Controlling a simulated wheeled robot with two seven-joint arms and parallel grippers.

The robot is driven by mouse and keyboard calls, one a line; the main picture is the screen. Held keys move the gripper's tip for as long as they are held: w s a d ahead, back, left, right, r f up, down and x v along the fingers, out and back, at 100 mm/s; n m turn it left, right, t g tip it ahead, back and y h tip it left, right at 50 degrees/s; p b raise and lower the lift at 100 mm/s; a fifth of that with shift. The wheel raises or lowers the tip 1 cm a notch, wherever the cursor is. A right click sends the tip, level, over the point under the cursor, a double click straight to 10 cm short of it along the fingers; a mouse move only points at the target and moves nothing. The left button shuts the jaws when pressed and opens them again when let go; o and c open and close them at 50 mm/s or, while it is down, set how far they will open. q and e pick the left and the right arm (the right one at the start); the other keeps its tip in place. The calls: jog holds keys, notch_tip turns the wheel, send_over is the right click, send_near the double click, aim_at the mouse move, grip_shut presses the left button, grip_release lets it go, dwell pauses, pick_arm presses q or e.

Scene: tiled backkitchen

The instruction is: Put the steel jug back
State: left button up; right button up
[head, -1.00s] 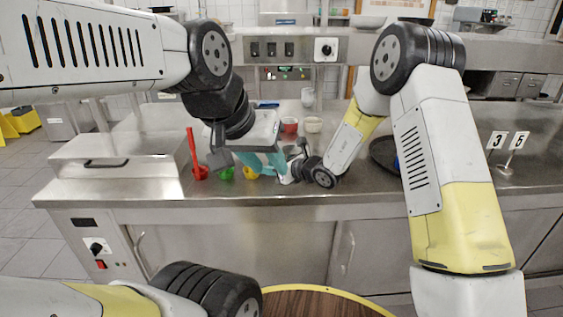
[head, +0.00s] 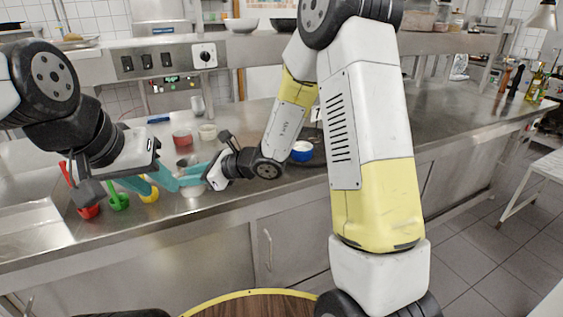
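A small steel vessel, probably the steel jug (head: 187,160), shows at the counter's front, partly hidden behind teal fingers. My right gripper (head: 180,178) reaches in from the right, with its teal fingers at the vessel. Whether they press on it or only stand around it is not clear. My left gripper (head: 143,186) is just left of it, its teal fingers near the yellow cup and partly covered by its own body. I see nothing clearly held in it. Another pale, tall vessel (head: 197,106) stands at the back of the counter.
Red (head: 88,211), green (head: 118,201) and yellow (head: 150,193) cups stand close to my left gripper. A red bowl (head: 182,138) and a cream bowl (head: 207,131) are behind. A blue bowl (head: 302,151) is right of my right gripper.

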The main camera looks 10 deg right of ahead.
jog(key=s+d+r+n+g+h, duration=0.1)
jog(key=s+d+r+n+g, duration=0.15)
jog(key=s+r+n, duration=0.35)
jog(key=s+d+r+n+g, duration=0.1)
jog(key=s+d+r+n, duration=0.35)
jog(key=s+n, duration=0.2)
jog(key=s+d+r+n+t+h, duration=0.1)
jog(key=s+d+n+h, duration=0.3)
jog(key=d, duration=0.6)
jog(key=s+d+r+n+t+h, duration=0.1)
jog(key=s+d+n+h, duration=0.4)
jog(key=d, duration=0.5)
jog(key=shift+s+d+r+t, duration=0.2)
jog(key=shift+s+r+t, duration=0.15)
jog(key=shift+t, duration=0.5)
jog(key=shift+a+n, duration=0.1)
jog(key=shift+n, duration=0.15)
